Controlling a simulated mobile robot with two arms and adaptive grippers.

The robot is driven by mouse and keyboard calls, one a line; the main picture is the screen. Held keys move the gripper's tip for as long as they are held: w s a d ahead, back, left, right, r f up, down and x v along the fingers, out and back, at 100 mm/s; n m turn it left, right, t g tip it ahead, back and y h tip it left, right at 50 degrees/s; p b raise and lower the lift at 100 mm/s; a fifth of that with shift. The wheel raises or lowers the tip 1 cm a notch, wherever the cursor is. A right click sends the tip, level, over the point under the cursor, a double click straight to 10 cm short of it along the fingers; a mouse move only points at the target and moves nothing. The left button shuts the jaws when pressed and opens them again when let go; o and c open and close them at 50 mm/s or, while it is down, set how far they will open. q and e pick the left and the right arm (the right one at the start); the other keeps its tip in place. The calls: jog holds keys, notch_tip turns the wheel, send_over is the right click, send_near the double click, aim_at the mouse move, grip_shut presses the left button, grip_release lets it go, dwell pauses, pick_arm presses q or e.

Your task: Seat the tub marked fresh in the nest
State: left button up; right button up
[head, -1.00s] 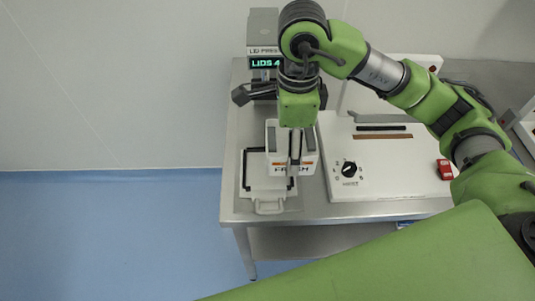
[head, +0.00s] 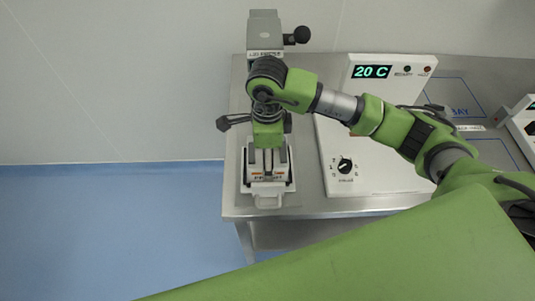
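The white tub (head: 250,175) has an orange stripe and dark lettering on its near wall; the word is partly covered and hard to read. It appears upright over the dark-edged nest (head: 292,187) at the front left of the steel table. I cannot tell whether its base touches the nest floor. My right gripper (head: 268,172) points down at the tub, and its fingers appear shut on the near wall. The nest has a white slide with a handle (head: 268,201) in front. My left gripper is not in view.
A grey press (head: 264,32) with a black knob and a side lever (head: 232,122) stands behind the nest. A white machine panel (head: 370,160) with a dial and a "20 C" display is to the right. The table's front edge (head: 300,214) is close.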

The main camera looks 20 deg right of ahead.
jog(key=shift+f, duration=0.1)
jog(key=shift+f+b, duration=0.15)
jog(key=shift+b, duration=0.15)
jog(key=o, duration=0.8)
jog(key=shift+r, duration=0.2)
jog(key=shift+r+p, duration=0.2)
jog(key=shift+p, duration=0.25)
notch_tip(320, 180, up, 12)
jog(key=p, duration=0.5)
jog(key=shift+f, duration=0.1)
